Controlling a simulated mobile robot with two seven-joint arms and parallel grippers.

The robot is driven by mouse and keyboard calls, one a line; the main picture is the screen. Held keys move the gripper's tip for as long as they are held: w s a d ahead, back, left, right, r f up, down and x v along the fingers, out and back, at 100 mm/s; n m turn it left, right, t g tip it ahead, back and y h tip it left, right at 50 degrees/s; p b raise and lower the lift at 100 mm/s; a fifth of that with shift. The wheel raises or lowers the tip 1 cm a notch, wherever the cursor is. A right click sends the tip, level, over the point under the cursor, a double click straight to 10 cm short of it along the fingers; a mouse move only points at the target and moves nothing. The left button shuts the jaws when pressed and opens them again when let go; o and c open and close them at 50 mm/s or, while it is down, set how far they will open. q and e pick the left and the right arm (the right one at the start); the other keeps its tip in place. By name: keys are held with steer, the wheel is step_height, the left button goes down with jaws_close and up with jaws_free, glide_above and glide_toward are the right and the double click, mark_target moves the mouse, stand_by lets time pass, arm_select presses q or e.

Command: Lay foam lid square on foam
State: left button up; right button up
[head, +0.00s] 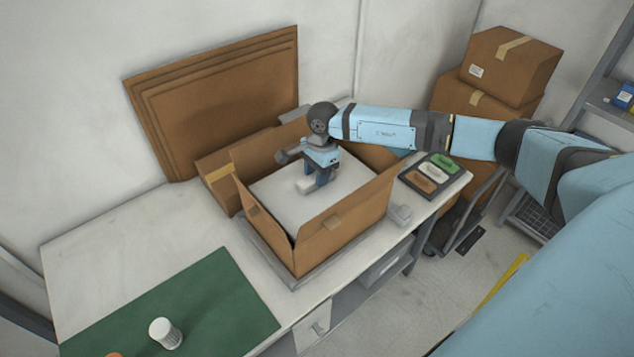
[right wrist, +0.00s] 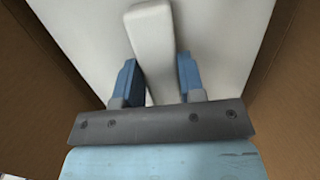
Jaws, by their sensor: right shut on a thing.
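The white foam lid (head: 345,178) is a flat slab inside the open brown carton (head: 345,220). It looks roughly in line with the carton walls. My right gripper (head: 315,184) points down into the carton and is shut on the lid's raised white grip bar (right wrist: 152,45). In the right wrist view the blue fingers stand on either side of the bar, and the slab (right wrist: 222,40) spreads around them between the brown walls. The foam below is hidden, so I cannot tell whether the lid touches it. My left gripper is not in view.
The carton stands on a pale bench (head: 95,240) with its flaps open. Flat cardboard sheets (head: 225,100) lean on the wall behind. A dark tray with coloured pieces (head: 432,172) lies to the right. A green mat (head: 215,300) with a white ribbed cylinder (head: 165,333) lies front left.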

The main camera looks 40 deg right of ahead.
step_height(320, 180, down, 4)
steer(key=shift+f+p, duration=0.1)
steer(key=shift+p, duration=0.3)
steer(key=shift+f, duration=0.25)
steer(key=o, duration=0.5)
steer(key=shift+f+b, duration=0.1)
steer(key=shift+b, duration=0.2)
steer(key=o, duration=0.4)
steer(key=shift+r, duration=0.2)
